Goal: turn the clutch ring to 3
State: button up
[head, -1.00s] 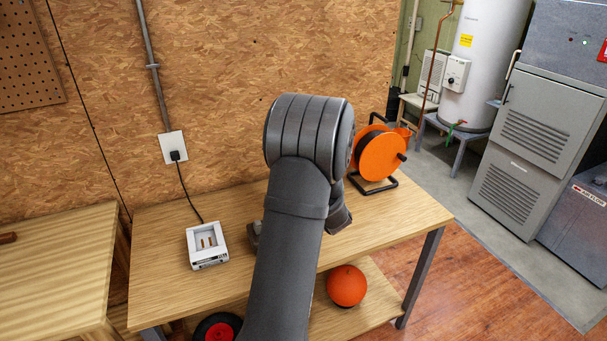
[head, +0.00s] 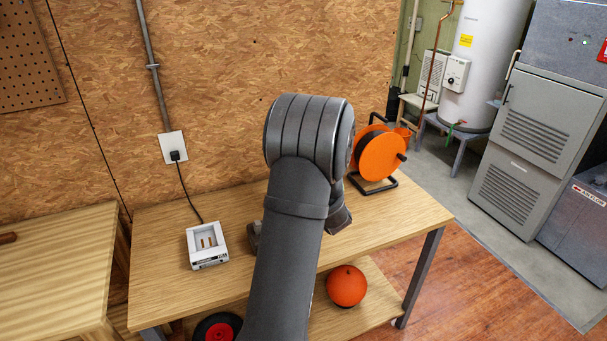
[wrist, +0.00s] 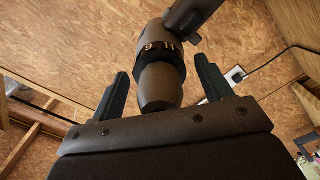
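In the wrist view a dark drill nose (wrist: 160,88) points towards my gripper. Behind it sits the dark clutch ring (wrist: 158,48) with light numerals; they look like a 9 or 6 and an 11, too small to be sure. My gripper (wrist: 163,85) is open, with one finger on each side of the drill nose and a visible gap on both sides. The fingertips are near the ring but do not appear to touch it. In the head view my arm hides the gripper and most of the drill. The ring's index mark cannot be made out.
A white charger (head: 207,246) with a cord to the wall outlet (head: 173,147) stands left on the workbench (head: 408,210). An orange cable reel (head: 379,156) stands at its back right. An orange ball (head: 346,286) lies on the lower shelf. The bench's right front is clear.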

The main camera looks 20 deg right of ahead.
jog(key=s, duration=1.7)
jog(key=shift+s+a, duration=0.15)
jog(key=shift+s, duration=0.05)
jog(key=w, duration=1.7)
jog(key=shift+w, duration=0.25)
